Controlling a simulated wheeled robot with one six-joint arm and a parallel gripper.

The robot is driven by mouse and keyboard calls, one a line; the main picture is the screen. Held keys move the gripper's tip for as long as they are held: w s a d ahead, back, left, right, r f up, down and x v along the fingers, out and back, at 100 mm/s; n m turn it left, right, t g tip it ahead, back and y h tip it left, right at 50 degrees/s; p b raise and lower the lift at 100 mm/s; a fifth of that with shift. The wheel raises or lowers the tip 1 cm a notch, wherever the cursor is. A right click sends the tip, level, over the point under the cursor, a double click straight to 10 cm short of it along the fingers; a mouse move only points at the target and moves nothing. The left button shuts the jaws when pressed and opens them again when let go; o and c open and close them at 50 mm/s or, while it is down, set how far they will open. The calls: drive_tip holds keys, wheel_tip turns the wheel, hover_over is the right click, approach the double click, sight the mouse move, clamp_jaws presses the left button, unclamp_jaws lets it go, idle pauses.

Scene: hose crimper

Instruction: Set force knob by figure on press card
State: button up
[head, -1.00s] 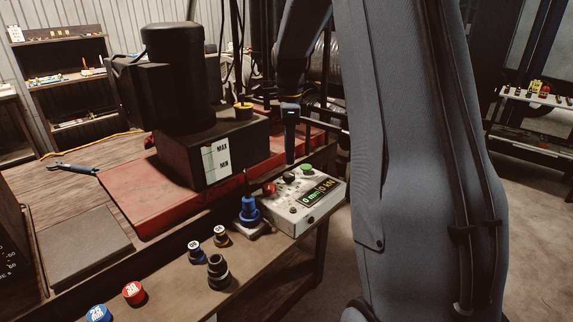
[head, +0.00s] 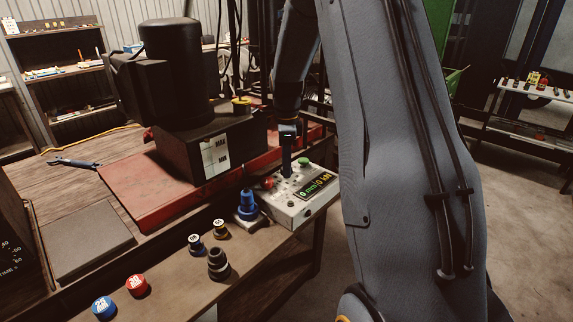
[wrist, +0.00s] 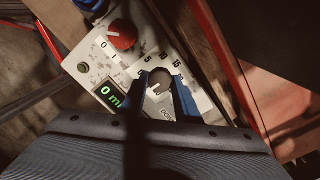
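The white control box (head: 292,212) carries a lit display (head: 316,188) reading 0 mm and 0 kN. My gripper (head: 286,172) points down at it. In the wrist view my gripper's blue fingers (wrist: 162,82) stand on either side of a dark round knob (wrist: 159,76) with a white pointer mark. The fingers look apart from its sides, though the contact is hard to see. A printed scale with 0, 5, 10 and 15 legible curves around the knob. A dark board (head: 12,240) at the left edge shows partly cut-off figures; I cannot tell whether it is the press card.
A red knob (wrist: 122,35) marked 0 and 1 sits beside the scale; a green button (head: 303,162) is on the box. A blue fitting (head: 248,206) stands left of the box. Several caps and fittings line the bench front. The black press body (head: 180,80) stands behind.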

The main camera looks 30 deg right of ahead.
drive_tip(key=c, duration=0.4)
drive_tip(key=shift+c, duration=0.2)
drive_tip(key=n+p, duration=0.1)
drive_tip(key=n, duration=0.5)
drive_tip(key=shift+r, duration=0.1)
drive_tip(key=n, duration=0.7)
drive_tip(key=shift+n+p, duration=0.35)
drive_tip(key=shift+n, duration=0.05)
drive_tip(key=n, duration=0.6)
drive_tip(key=shift+p, duration=0.3)
drive_tip(key=n, duration=0.6)
drive_tip(key=shift+n+p, duration=0.3)
drive_tip(key=shift+n, duration=0.1)
